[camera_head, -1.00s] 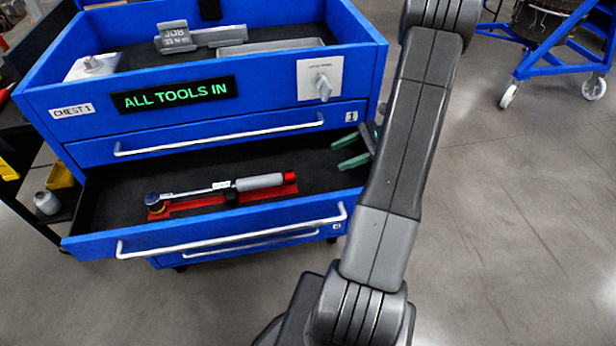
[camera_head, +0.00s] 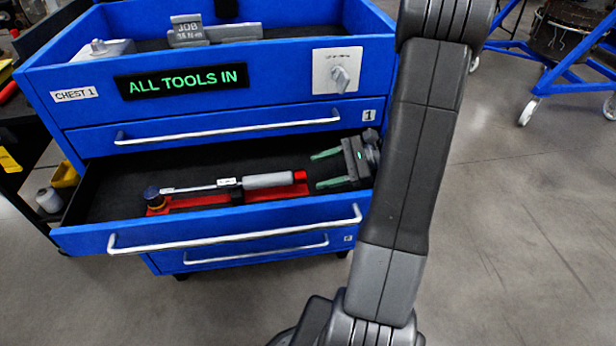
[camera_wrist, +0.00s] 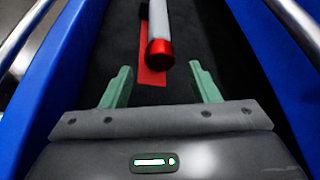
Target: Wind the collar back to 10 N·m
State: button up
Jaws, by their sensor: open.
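A torque wrench (camera_head: 225,186) lies in the open drawer (camera_head: 110,190) of the blue chest, on a red holder (camera_head: 192,204). Its round dark head is at the left and its grey handle ends in a red collar (camera_head: 300,176) at the right. My gripper (camera_head: 318,171) is inside the drawer area, just right of the red end, with green fingers open and empty. In the wrist view the red collar (camera_wrist: 160,52) lies ahead of the gap between my open fingers (camera_wrist: 161,86), apart from both. Any scale marking is too small to read.
The drawer's front wall and its silver handle (camera_head: 235,231) run in front of the wrench. The upper drawer front (camera_head: 220,127) overhangs behind. The sign reads "ALL TOOLS IN" (camera_head: 182,84), and a job block (camera_head: 187,29) sits on top. A blue wheeled stand (camera_head: 570,65) is at the right.

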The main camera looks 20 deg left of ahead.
aim_at(300, 177)
jog(key=shift+x, duration=2.25)
jog(key=shift+c, duration=0.2)
jog(key=c, duration=0.9)
